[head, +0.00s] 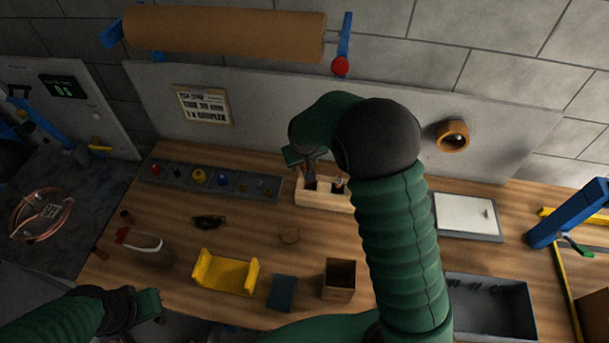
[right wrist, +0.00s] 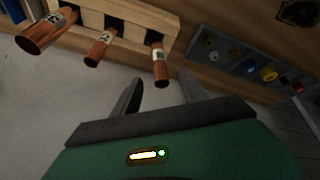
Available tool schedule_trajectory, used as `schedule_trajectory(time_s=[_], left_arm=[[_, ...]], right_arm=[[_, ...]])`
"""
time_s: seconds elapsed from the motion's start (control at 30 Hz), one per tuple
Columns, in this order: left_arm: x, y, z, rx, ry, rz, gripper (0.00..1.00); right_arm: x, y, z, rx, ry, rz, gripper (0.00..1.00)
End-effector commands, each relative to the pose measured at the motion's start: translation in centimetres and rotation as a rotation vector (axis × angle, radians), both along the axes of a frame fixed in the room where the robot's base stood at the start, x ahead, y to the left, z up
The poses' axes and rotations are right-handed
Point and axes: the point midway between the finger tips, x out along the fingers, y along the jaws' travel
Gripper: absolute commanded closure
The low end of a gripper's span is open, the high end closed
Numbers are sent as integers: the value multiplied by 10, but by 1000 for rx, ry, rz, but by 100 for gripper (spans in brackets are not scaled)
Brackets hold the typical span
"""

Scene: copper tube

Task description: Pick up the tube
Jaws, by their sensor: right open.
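A wooden rack (right wrist: 125,17) holds three labelled copper tubes: a wide tube (right wrist: 47,33) at the left, a middle tube (right wrist: 99,48) and a narrow tube (right wrist: 160,67) at the right. In the right wrist view my right gripper (right wrist: 160,92) is open and empty; the narrow tube's end lies just beyond its fingertips, between their lines. In the head view the right gripper (head: 306,160) is over the left part of the rack (head: 315,196), and my forearm hides the rack's right part. My left gripper (head: 150,305) is low at the left, away from the rack; its jaws are unclear.
A grey parts tray (head: 215,184) lies left of the rack. A yellow cradle (head: 226,273), a blue block (head: 282,292) and a wooden box (head: 339,279) stand nearer me. A copper coil (head: 40,213) lies far left. A grey bin (head: 490,305) is at the right.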

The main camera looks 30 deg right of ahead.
Motion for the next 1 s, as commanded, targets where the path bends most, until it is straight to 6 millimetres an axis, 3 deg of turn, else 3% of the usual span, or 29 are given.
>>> schedule_trajectory(time_s=[0.5, 0.7, 1.0], left_arm=[[0, 0, 30, 0, 0, -1, 100], [0, 0, 29, 0, 1, 0, 100], [0, 0, 29, 0, 1, 0, 100]], right_arm=[[24, -9, -63, 2, -1, -1, 50], [26, -9, -66, 1, -3, -1, 50], [25, -9, -66, 1, -3, -1, 86]])
